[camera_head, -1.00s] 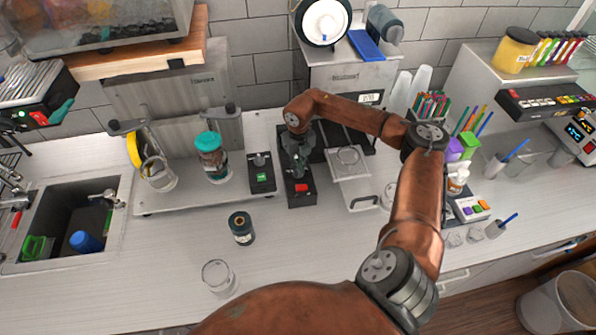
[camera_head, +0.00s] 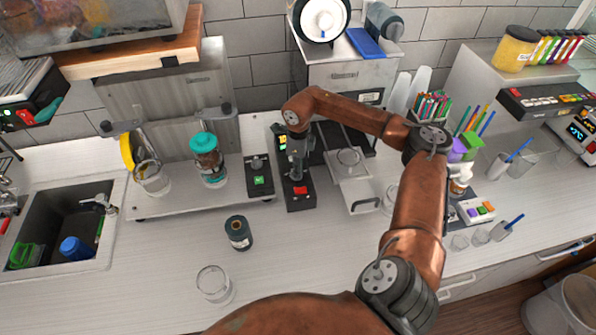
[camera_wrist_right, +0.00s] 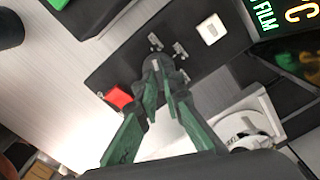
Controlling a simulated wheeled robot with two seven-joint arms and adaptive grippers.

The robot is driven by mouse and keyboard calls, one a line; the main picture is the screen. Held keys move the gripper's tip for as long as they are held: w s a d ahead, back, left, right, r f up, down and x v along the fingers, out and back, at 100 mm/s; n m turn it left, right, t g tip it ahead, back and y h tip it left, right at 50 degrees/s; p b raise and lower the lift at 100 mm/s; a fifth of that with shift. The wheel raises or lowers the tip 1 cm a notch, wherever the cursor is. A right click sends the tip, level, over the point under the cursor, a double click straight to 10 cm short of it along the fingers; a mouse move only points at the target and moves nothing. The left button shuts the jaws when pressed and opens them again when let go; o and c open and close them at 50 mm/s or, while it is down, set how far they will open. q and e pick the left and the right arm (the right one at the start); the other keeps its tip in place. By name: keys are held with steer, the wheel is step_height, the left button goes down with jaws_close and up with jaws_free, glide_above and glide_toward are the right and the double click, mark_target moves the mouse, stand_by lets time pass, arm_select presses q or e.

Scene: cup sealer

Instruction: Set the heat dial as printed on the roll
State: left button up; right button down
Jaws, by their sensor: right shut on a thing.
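The heat dial (camera_wrist_right: 158,66) is a dark knob on the black control panel (camera_wrist_right: 105,75), with pale marks beside it. My right gripper (camera_wrist_right: 163,88), with green fingers, is shut on the dial. In the head view my right gripper (camera_head: 298,168) points down at the panel (camera_head: 301,202) and hides the dial. A lit display (camera_wrist_right: 285,15) shows "FILM" and "°C"; its digits are out of frame. A dark roll (camera_head: 238,233) with a pale label stands upright on the counter; its print is too small to read. My left gripper is not in view.
A red button (camera_wrist_right: 119,97) and a white switch (camera_wrist_right: 211,29) flank the dial. A black box with a green button (camera_head: 259,180) stands left of the panel, and the sealer's tray (camera_head: 355,190) is right of it. An empty clear cup (camera_head: 214,284) stands in front on open counter.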

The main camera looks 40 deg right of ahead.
steer(key=shift+s+a+f+n, duration=0.15)
steer(key=shift+s+f+n, duration=0.1)
steer(key=shift+f+n, duration=0.25)
steer(key=c, duration=2)
jaws_free()
steer(key=shift+r, duration=0.1)
steer(key=shift+c, duration=0.2)
steer(key=o, duration=0.6)
steer(key=shift+w, duration=0.2)
steer(key=shift+r, duration=0.15)
step_height(320, 180, up, 12)
steer(key=shift+r, duration=0.1)
steer(key=shift+w, duration=0.1)
